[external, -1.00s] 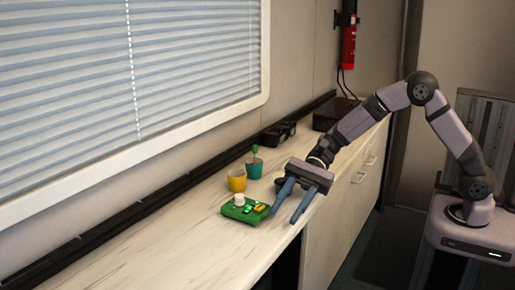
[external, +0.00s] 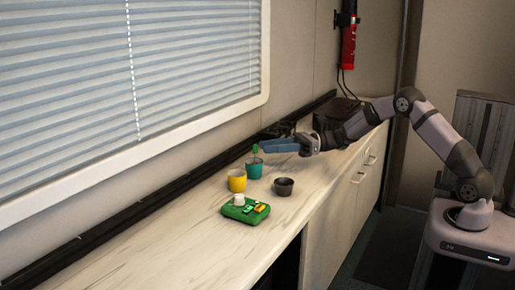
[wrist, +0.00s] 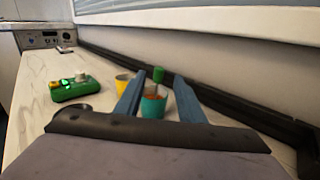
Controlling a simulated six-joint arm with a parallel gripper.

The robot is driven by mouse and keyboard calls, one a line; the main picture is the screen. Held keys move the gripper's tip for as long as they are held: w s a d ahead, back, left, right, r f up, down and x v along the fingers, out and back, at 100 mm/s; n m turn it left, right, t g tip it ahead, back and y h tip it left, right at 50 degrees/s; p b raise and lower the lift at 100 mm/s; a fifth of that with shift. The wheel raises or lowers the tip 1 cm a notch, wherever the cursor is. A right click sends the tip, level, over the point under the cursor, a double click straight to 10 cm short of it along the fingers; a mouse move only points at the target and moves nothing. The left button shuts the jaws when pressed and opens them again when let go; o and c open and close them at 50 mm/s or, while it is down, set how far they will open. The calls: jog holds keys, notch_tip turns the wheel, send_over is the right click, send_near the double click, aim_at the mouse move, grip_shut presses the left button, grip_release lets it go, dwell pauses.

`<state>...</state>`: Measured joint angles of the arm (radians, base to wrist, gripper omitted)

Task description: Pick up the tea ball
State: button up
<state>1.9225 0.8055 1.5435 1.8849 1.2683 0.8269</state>
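A teal cup (external: 254,168) stands on the counter by the wall, and it shows in the wrist view (wrist: 153,106) with something orange-brown inside. A small green piece (wrist: 158,74) sticks up from the cup on a thin stem; it looks like the handle of the tea ball, whose ball I cannot make out. In the external view the green piece (external: 255,149) is at my fingertips. My gripper (wrist: 160,76) is open, its blue fingers level above the counter. In the wrist view the green piece appears between the fingertips; I cannot tell if they touch it.
A yellow cup (external: 237,180) stands just left of the teal cup. A small dark bowl (external: 284,186) is in front. A green device with knobs (external: 245,209) lies nearer the camera. A black rail (wrist: 240,106) runs along the wall. The near counter is clear.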

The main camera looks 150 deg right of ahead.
aim_at(255, 153)
jog(key=shift+f+x, duration=0.15)
jog(key=shift+x, duration=1.25)
jog(key=shift+f+x, duration=0.1)
jog(key=shift+x, duration=1.25)
jog(key=shift+w+a, duration=0.1)
grip_shut()
